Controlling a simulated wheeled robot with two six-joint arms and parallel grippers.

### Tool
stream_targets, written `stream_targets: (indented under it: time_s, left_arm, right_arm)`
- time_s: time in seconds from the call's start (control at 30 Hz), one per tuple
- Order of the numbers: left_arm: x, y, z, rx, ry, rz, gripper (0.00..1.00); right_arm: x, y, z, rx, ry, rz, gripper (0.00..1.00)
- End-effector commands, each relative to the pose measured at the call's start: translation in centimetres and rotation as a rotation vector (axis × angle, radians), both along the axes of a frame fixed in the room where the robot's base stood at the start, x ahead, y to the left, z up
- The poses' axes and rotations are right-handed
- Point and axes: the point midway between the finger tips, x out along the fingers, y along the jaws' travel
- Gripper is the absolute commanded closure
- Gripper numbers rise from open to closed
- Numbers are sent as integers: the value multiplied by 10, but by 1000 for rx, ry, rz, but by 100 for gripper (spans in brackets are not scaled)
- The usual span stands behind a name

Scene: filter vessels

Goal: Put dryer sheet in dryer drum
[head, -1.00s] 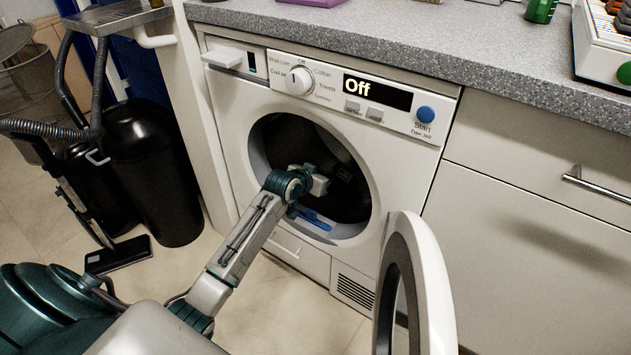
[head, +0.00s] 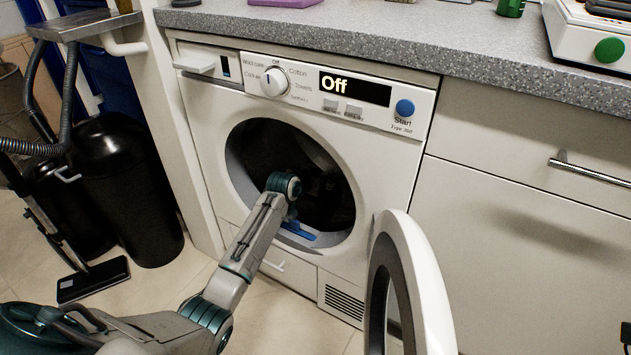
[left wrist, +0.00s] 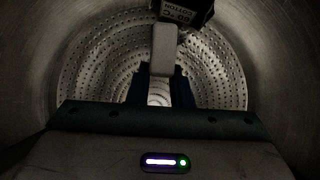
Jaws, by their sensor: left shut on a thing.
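The dryer (head: 390,165) has its round door (head: 440,300) swung open to the right. Its drum opening (head: 325,190) is dark inside. In the left wrist view my left gripper (left wrist: 164,55) is inside the perforated metal drum (left wrist: 85,75). My right gripper is not in view.
The open door stands close to the right of my left arm. A grey speckled counter (head: 400,45) runs above the dryer. Black cylinders (head: 125,190) and a vacuum hose (head: 45,145) stand at left. The dryer display (head: 355,88) reads "Off".

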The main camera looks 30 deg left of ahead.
Motion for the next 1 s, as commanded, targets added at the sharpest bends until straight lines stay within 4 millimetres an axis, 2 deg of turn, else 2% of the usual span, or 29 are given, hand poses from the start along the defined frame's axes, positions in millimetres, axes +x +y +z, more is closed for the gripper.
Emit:
stream_targets:
  time_s: [0.17, 0.2, 0.3, 0.33, 0.67, 0.77, 1.0]
  left_arm:
    - [0, 0, 0, 0, 0, 0, 100]
    - [0, 0, 0, 0, 0, 0, 77]
    - [0, 0, 0, 0, 0, 0, 58]
    - [0, 0, 0, 0, 0, 0, 56]
    - [-4, 1, 3, 0, 0, 0, 56]
    - [-14, 2, 10, 2, 0, 0, 56]
    - [-56, 5, 34, 3, 1, -1, 56]
  right_arm:
    - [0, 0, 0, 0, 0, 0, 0]
    - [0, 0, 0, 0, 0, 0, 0]
    - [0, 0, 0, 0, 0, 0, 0]
    - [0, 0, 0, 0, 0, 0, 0]
    - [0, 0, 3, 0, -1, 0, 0]
    - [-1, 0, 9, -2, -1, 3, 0]
    - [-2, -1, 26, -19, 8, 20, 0]
